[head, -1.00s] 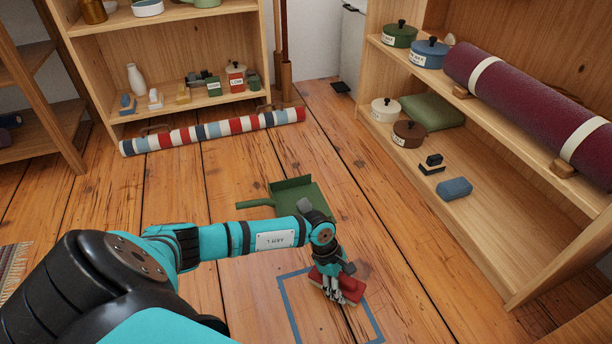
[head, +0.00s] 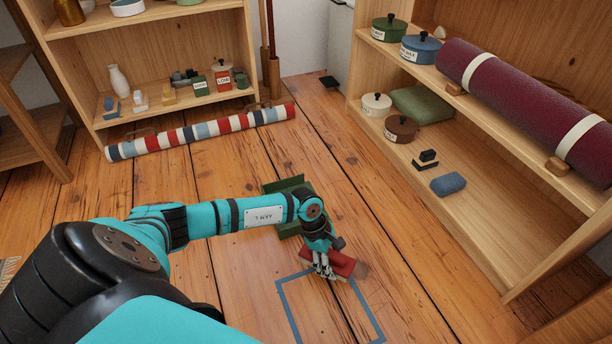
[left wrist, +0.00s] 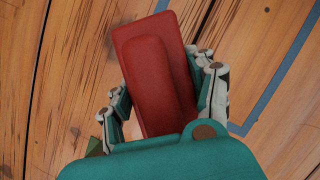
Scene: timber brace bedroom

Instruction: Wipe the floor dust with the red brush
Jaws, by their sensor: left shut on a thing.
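The red brush (head: 341,264) is held low at the floor, at the far right corner of a blue outlined square (head: 287,310). My left gripper (head: 325,270) is shut on it. In the left wrist view the brush (left wrist: 155,75) shows as a red block with a raised grip, and my left gripper's fingers (left wrist: 165,98) lie along both its sides. I cannot tell whether its underside touches the boards. A faint dark smudge (head: 362,269), perhaps dust, shows just right of the brush. My right gripper is out of view.
A green dustpan (head: 290,186) lies behind my left forearm, partly hidden. An open wooden shelf (head: 480,240) stands at the right, another (head: 190,109) at the back left. A striped roll (head: 200,133) lies before the back shelf.

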